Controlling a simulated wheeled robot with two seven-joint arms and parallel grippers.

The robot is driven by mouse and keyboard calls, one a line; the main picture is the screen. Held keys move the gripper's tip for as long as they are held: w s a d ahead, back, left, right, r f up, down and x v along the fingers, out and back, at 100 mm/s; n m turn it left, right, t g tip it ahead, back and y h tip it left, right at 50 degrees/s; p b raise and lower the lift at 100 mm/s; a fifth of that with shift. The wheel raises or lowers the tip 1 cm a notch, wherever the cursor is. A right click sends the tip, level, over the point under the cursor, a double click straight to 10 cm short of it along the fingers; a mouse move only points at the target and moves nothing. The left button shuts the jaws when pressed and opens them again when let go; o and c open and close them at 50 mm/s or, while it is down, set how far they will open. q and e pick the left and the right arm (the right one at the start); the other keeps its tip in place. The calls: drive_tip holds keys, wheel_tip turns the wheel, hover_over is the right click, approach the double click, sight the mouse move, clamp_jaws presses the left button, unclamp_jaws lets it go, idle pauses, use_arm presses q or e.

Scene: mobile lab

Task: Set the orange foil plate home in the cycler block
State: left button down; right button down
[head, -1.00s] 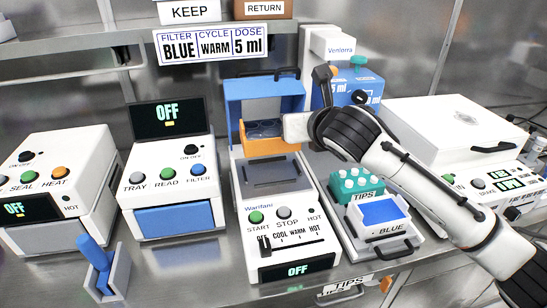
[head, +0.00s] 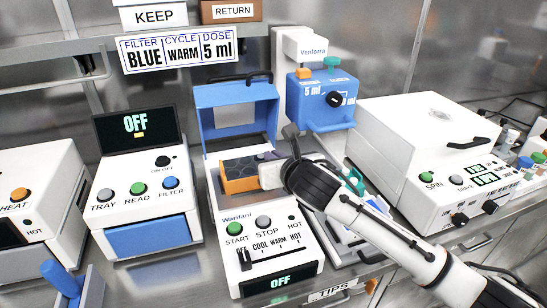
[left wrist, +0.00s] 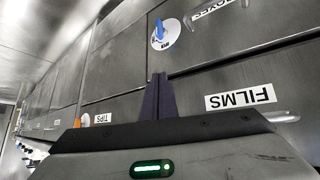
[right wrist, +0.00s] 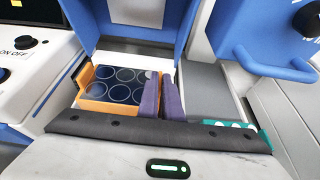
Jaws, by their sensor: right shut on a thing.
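The orange foil plate (head: 238,180), with dark round wells on top, is at the block of the white Warifani cycler (head: 268,222). In the right wrist view the plate (right wrist: 96,90) shows its wells left of the fingers. My right gripper (head: 268,174) is shut on the plate's right side. The plate and gripper hide most of the block, and I cannot tell whether the plate is seated or just above it. The cycler's blue lid (head: 205,108) stands open behind. My left gripper (left wrist: 159,98) shows only in its wrist view, fingers together and empty, facing drawers.
The blue 5 ml dispenser (head: 318,100) stands close behind and right of the plate. A reader (head: 150,205) is on the left, a spinner (head: 430,150) on the right. The teal tips box (head: 354,181) is partly hidden by my right arm.

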drive_tip(key=c, duration=1.9)
unclamp_jaws()
drive_tip(key=shift+c, duration=0.2)
use_arm(q)
drive_tip(key=shift+w+r, duration=0.15)
drive_tip(key=shift+w, duration=0.15)
use_arm(e)
drive_tip(key=shift+s+r, duration=0.1)
drive_tip(key=shift+r, duration=0.05)
use_arm(q)
drive_tip(key=shift+s+r, duration=0.15)
drive_tip(key=shift+s, duration=0.05)
use_arm(e)
drive_tip(key=v, duration=1.1)
drive_tip(key=shift+s+d, duration=0.15)
drive_tip(key=shift+s, duration=0.2)
drive_tip(key=shift+r, duration=0.1)
